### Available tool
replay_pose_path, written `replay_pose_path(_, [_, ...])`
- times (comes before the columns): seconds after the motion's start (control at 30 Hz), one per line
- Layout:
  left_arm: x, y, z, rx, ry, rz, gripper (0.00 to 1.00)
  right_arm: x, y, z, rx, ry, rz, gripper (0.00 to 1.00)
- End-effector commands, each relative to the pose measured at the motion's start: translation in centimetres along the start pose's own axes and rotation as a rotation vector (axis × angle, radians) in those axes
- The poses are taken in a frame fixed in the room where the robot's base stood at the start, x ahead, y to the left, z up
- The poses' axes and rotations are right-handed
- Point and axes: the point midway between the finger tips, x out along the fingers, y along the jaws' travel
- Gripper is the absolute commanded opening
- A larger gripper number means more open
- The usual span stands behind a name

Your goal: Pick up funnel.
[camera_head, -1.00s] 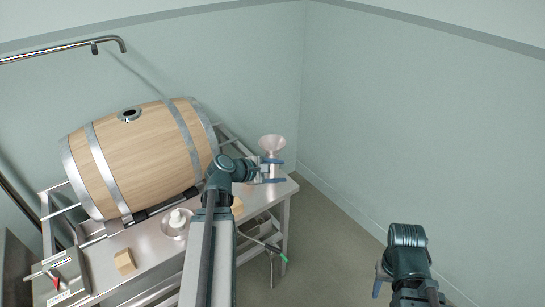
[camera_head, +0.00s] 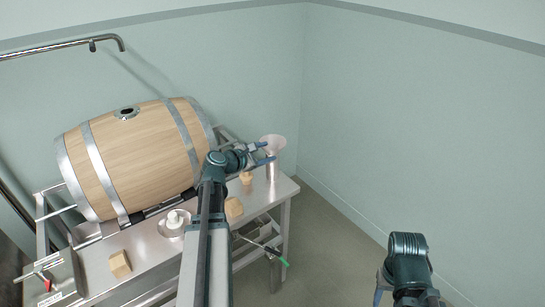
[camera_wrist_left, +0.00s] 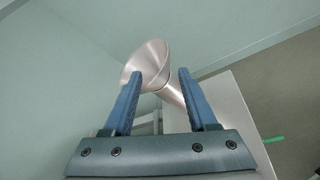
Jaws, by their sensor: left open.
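The funnel (camera_head: 272,141) is pale pink metal with a wide cone and a narrow stem. It stands near the right end of the steel table, and looks upright in the head view. My left gripper (camera_head: 268,152) is open and just left of the funnel, at about the height where cone meets stem. In the left wrist view the funnel (camera_wrist_left: 150,62) shows in the gap between the open fingers (camera_wrist_left: 160,74), with its stem running down right. I see no contact. My right gripper (camera_head: 380,286) hangs at lower right, mostly hidden behind its wrist, far from the table.
The steel table (camera_head: 283,190) carries a large wooden barrel (camera_head: 140,155) on a rack, a white bung in a metal dish (camera_head: 170,230), and wooden blocks (camera_head: 120,263). A green-tipped tool (camera_head: 284,262) sticks out below the table's front edge. Walls meet behind the funnel.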

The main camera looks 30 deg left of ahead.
Motion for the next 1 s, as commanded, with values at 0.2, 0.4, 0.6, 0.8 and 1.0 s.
replay_pose_path(0.2, [0.9,-0.1,0.1,0.0,0.0,-0.001,0.58,0.2,0.0,0.0,0.0,0.0,0.0,0.5])
replay_pose_path(0.4, [1.6,-0.1,-0.1,0.001,0.0,-0.001,0.58,0.7,-0.1,0.0,0.0,0.0,0.0,0.5])
replay_pose_path(0.6, [4.4,-0.2,-0.5,0.002,-0.002,-0.003,0.58,1.9,-0.2,-0.1,0.0,0.0,0.0,0.5])
replay_pose_path(0.8, [6.1,-0.1,-0.3,0.001,-0.001,-0.002,0.58,2.3,-0.2,-0.1,0.0,0.0,0.0,0.5])
replay_pose_path(1.0, [6.0,-0.1,-0.2,0.001,0.0,-0.001,0.53,2.2,-0.2,-0.1,0.0,0.0,0.0,0.5])
